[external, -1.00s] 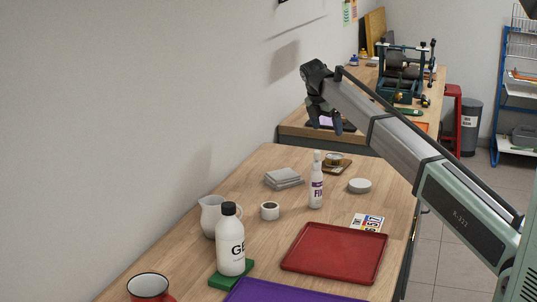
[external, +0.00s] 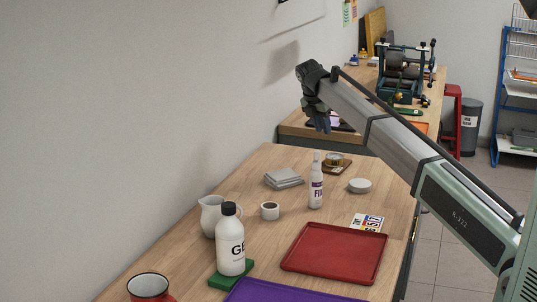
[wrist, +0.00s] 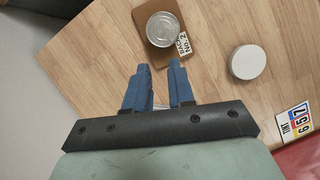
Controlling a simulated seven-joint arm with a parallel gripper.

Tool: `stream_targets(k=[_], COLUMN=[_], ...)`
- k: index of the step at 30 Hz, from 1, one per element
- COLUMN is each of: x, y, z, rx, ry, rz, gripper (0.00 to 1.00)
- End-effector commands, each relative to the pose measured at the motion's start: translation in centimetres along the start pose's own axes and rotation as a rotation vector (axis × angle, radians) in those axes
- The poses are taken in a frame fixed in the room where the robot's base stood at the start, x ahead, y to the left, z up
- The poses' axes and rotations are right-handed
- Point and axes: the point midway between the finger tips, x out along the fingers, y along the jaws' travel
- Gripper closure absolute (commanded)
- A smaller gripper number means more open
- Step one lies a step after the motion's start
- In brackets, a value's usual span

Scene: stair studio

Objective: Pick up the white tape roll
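A short white cylinder with a dark round centre (external: 270,211) stands on the wooden table, left of the spray bottle. A flat white disc (external: 360,186) lies at the table's right side; it also shows in the wrist view (wrist: 247,62), with no hole visible. I cannot tell for sure which is the white tape roll. My gripper (external: 322,124) hangs above the table's far end, away from both. In the wrist view its blue fingers (wrist: 160,68) are apart, with nothing visibly held. A pale sliver shows low between them.
A white spray bottle (external: 316,185) stands mid-table. A tin (wrist: 162,29) sits on a brown board at the far end. Grey stacked pieces (external: 284,179), a white jug (external: 211,215), a large bottle (external: 230,245) and a red tray (external: 335,252) occupy the rest. Bare wood lies between.

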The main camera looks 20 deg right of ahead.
Motion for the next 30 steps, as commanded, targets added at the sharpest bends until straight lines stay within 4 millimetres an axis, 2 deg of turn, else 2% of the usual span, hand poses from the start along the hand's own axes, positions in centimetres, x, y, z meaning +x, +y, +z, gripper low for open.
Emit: stream_targets(k=[5,8,11,14,18,24,27,30], x=[-3.6,-6.3,-8.7,-10.8,-12.8,-13.2,-13.3,-13.6], y=[2.6,3.0,2.5,1.1,-2.4,-7.2,-8.9,-9.6], z=[-6.0,-10.7,-15.2,-19.7,-25.4,-28.8,-30.2,-30.9], rx=[-0.071,-0.120,-0.165,-0.207,-0.260,-0.290,-0.306,-0.318], ry=[-0.003,-0.005,0.009,0.046,0.136,0.272,0.340,0.386], rz=[0.042,0.074,0.110,0.140,0.158,0.132,0.106,0.079], gripper=[0.77,0.77,0.77,0.77,0.77,0.77,0.77,0.77])
